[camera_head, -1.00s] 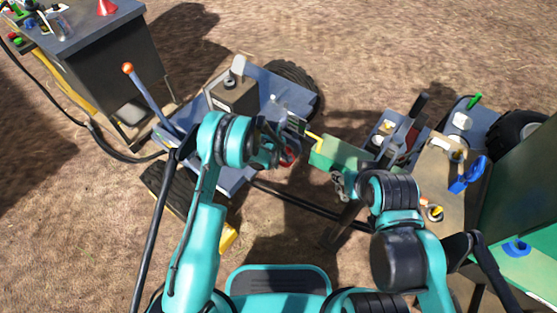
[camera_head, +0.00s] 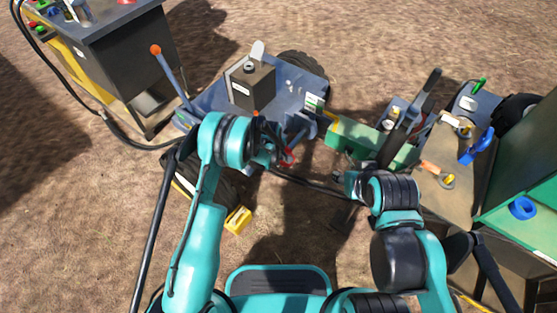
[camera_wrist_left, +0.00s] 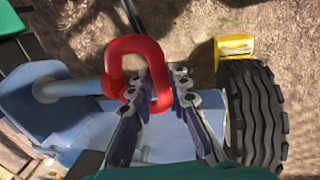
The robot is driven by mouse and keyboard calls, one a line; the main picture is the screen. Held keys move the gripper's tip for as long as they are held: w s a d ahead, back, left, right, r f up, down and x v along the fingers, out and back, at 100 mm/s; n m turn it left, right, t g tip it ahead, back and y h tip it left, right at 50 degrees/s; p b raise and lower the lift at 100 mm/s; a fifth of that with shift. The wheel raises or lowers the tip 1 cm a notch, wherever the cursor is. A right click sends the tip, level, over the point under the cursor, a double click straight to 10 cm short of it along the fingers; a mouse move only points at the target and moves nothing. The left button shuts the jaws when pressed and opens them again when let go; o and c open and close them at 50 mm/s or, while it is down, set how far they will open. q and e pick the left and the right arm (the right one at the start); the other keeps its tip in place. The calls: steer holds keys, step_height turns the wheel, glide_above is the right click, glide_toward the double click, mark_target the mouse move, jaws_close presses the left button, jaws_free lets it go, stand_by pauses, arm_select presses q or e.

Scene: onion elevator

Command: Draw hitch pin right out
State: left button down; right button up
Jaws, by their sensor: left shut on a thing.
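The hitch pin has a red loop handle (camera_wrist_left: 135,72) and a thick grey-blue shaft (camera_wrist_left: 72,88) that runs left from it in the left wrist view. In the head view the red handle (camera_head: 287,157) shows beside my left gripper (camera_head: 270,150), close to the front of the blue trailer (camera_head: 210,100). I cannot tell whether the shaft's far end is inside the hitch. My right gripper (camera_head: 343,179) is below the green drawbar (camera_head: 355,138); its fingers are too small to read.
A grey box (camera_head: 250,85) stands on the trailer. A yellow block (camera_head: 238,220) lies beside the trailer's tyre, and also shows in the left wrist view (camera_wrist_left: 235,46). A dark cabinet (camera_head: 130,60) stands upper left. The green machine (camera_head: 530,170) is at right. Bare ground lies below.

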arm_select(q)
steer(key=shift+s+a, duration=0.15)
steer(key=shift+s, duration=0.05)
steer(key=c, duration=1.4)
jaws_free()
steer(key=shift+c, duration=0.2)
steer(key=v, duration=1.2)
steer(key=shift+w, duration=0.1)
